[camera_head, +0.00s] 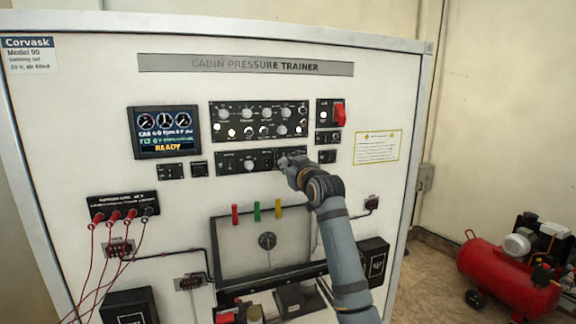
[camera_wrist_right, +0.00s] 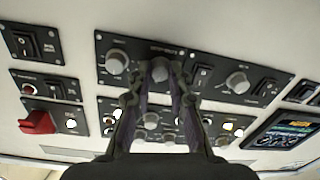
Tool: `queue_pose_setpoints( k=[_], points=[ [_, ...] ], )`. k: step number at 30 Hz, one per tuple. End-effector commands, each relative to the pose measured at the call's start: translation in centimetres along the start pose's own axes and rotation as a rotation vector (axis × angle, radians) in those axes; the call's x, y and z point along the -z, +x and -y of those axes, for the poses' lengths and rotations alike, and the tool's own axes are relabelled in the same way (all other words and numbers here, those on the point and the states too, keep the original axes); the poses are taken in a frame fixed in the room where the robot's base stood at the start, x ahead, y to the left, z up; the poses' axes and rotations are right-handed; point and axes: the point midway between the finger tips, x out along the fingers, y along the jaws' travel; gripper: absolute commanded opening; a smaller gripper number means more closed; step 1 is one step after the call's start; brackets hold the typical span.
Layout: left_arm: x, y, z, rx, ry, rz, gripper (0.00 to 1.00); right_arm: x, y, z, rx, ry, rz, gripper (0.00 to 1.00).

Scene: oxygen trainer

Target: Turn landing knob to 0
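The lower control strip (camera_head: 233,163) on the trainer's white front carries several grey knobs; its small labels are too blurred to read, so I cannot read which is the landing knob or its setting. My right gripper (camera_head: 287,164) is at the right part of this strip. In the right wrist view, turned upside down, one grey knob (camera_wrist_right: 160,70) lies between the fingertips of my right gripper (camera_wrist_right: 160,80), one finger on each side. I cannot tell whether the fingers press on it. In the head view the gripper hides this knob. My left gripper is not in view.
Another grey knob (camera_wrist_right: 117,62) and small rocker switches sit close beside the fingers. The upper knob panel (camera_head: 258,121) and a red guarded switch (camera_head: 339,116) are just above. Red cables (camera_head: 92,255) hang at the left. A red compressor (camera_head: 495,270) stands at the right.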

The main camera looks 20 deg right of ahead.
Motion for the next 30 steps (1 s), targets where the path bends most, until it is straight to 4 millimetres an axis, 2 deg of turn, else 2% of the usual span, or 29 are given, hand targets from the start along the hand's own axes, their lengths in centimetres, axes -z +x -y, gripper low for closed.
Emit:
queue_pose_setpoints(
  k=[14, 20, 30],
  points=[
    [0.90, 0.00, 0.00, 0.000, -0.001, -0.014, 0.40, 0.02, 0.00, 0.00, 0.000, -0.054, 0.002, 0.00],
    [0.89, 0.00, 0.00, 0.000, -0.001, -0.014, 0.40, 0.05, 0.02, 0.01, 0.001, -0.182, 0.006, 0.00],
    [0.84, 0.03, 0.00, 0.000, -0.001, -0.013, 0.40, 0.07, 0.02, 0.06, 0.004, -0.498, 0.016, 0.00]
  ],
)
